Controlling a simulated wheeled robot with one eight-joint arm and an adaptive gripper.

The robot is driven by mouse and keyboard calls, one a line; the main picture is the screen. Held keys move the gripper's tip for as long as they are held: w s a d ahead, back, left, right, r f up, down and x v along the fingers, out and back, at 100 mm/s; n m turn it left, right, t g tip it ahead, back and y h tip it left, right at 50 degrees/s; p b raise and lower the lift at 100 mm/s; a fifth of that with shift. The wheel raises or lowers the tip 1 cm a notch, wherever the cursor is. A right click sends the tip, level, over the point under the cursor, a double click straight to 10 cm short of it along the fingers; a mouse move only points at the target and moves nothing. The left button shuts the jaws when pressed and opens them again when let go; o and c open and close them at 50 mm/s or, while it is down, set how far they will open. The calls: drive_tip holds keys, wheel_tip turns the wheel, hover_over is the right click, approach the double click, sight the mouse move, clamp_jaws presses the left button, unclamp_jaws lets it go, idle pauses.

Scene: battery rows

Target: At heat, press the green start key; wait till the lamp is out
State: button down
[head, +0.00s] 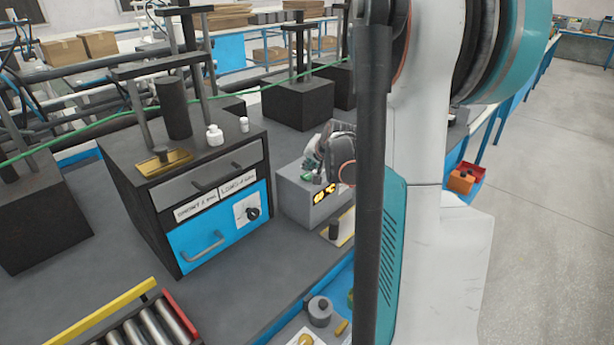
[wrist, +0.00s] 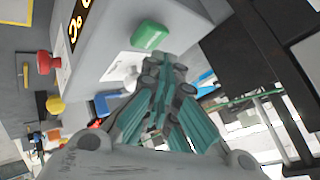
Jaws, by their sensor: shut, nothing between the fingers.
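A grey control box (head: 310,204) with a black and yellow display (head: 324,194) stands on the dark bench; the symbols are too small to read. A pale round knob or lamp (wrist: 131,78) is partly beside the fingers, with no clear glow.
A red mushroom button (wrist: 43,62) sticks out near the display. A blue-fronted cabinet (head: 215,230) with drawers stands left of the box. A roller rack (head: 150,325) is at the front left. A black post and my white arm block much of the head view's right side.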

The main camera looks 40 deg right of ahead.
sight(310, 175)
drive_tip(key=shift+f, duration=0.1)
drive_tip(key=shift+f+b, duration=0.3)
drive_tip(key=shift+b, duration=0.05)
drive_tip(key=shift+f+b, duration=0.35)
drive_tip(key=shift+f, duration=0.05)
idle(0.8)
drive_tip(key=shift+r, duration=0.1)
idle(0.3)
drive_tip(key=shift+r+p, duration=0.6)
drive_tip(key=shift+r, duration=0.15)
drive_tip(key=shift+r+p, duration=1.75)
drive_tip(key=shift+r, duration=0.75)
